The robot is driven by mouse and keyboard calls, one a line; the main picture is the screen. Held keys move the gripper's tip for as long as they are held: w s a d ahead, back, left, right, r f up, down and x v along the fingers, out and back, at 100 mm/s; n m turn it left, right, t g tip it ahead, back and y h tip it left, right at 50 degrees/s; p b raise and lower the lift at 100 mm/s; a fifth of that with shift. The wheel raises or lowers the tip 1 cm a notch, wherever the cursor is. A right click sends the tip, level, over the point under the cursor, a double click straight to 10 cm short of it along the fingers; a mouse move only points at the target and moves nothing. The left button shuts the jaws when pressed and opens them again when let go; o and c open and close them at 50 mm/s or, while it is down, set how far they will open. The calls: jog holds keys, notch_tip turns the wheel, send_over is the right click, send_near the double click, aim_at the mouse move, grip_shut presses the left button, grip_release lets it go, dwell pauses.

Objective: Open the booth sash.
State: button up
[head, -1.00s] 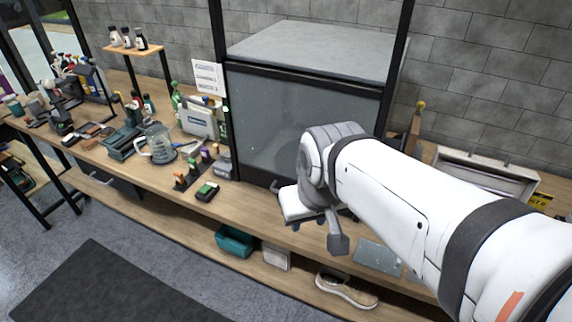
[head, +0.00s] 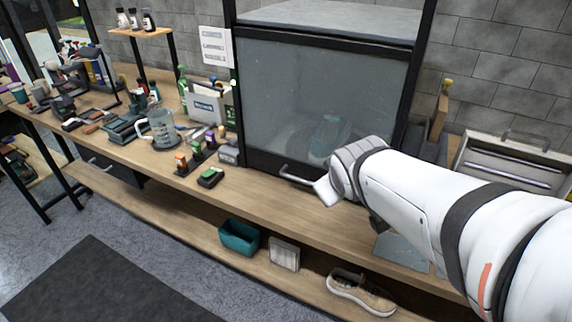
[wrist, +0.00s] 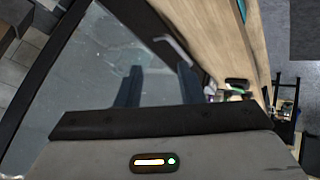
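The booth sash (head: 300,95) is a glass panel in a black frame, and it is down at the worktop. Its grey bar handle (head: 298,177) runs along the lower left of the bottom rail. My gripper is in front of the sash, just right of the handle in the head view, with its fingers hidden there by my wrist. In the wrist view my gripper (wrist: 158,84) has its two dark fingers apart with nothing between them. The handle (wrist: 180,52) lies beyond the fingertips, towards the right finger. I see no contact with it.
A blue object (head: 328,130) shows dimly behind the glass. Small bottles in a rack (head: 197,155), a green-topped brush (head: 210,177) and a glass jug (head: 160,128) stand left of the booth. A sneaker (head: 358,292) lies on the lower shelf.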

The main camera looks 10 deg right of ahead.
jog(key=w+f+n+t+b, duration=0.5)
jog(key=w+f+n+b, duration=0.15)
jog(key=f+b, duration=0.35)
jog(key=n+t+y+b, duration=0.2)
jog(key=n+y+b, duration=0.25)
jog(key=b, duration=0.45)
send_near(300, 178)
jog(key=shift+w+d+f+n+h, duration=0.2)
jog(key=shift+w+f+n+h, duration=0.2)
jog(key=shift+w+f, duration=0.45)
jog(key=shift+w+a+f+n+t+y+b, duration=0.1)
jog(key=shift+w+a+n+t+y+b, duration=0.15)
jog(key=shift+a+n+t+y+b, duration=0.25)
jog(key=b+x, duration=0.1)
jog(key=x, duration=0.6)
jog(key=shift+w+d, duration=0.1)
jog(key=shift+w, duration=0.25)
grip_shut()
